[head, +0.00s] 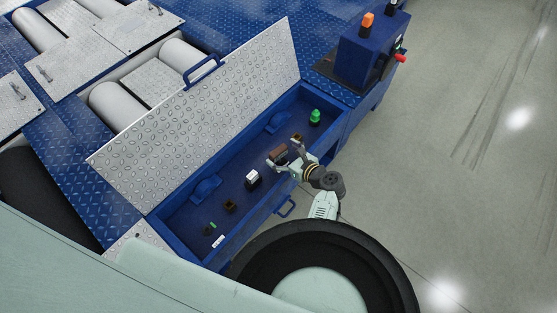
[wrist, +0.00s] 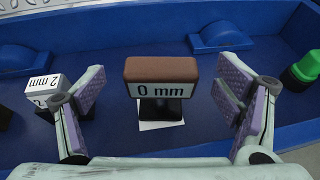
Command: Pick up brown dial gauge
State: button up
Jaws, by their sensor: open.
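The brown dial gauge (wrist: 161,72) stands upright in the middle of the wrist view, with a brown top, a light face reading "0 mm" and a black base on a white patch. In the head view the brown gauge (head: 278,153) shows at my gripper, partly covered by it. My gripper (wrist: 160,98) is open, with one finger on each side of the gauge and a clear gap on both sides. It also shows in the head view (head: 287,156), over the right part of the blue trough. No contact with the gauge is visible.
A white "2 mm" gauge (wrist: 45,89) stands left of the left finger. A green object (wrist: 306,68) is right of the right finger. The blue trough (head: 233,220) has raised walls, and its tread-plate lid (head: 200,110) stands open behind. Smaller items (head: 230,207) lie at its left.

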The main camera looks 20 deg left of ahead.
jog(key=shift+b+x, duration=0.6)
jog(key=shift+x, duration=0.6)
jog(key=shift+w+a+f, duration=0.1)
jog(key=shift+a, duration=0.1)
jog(key=c, duration=1.5)
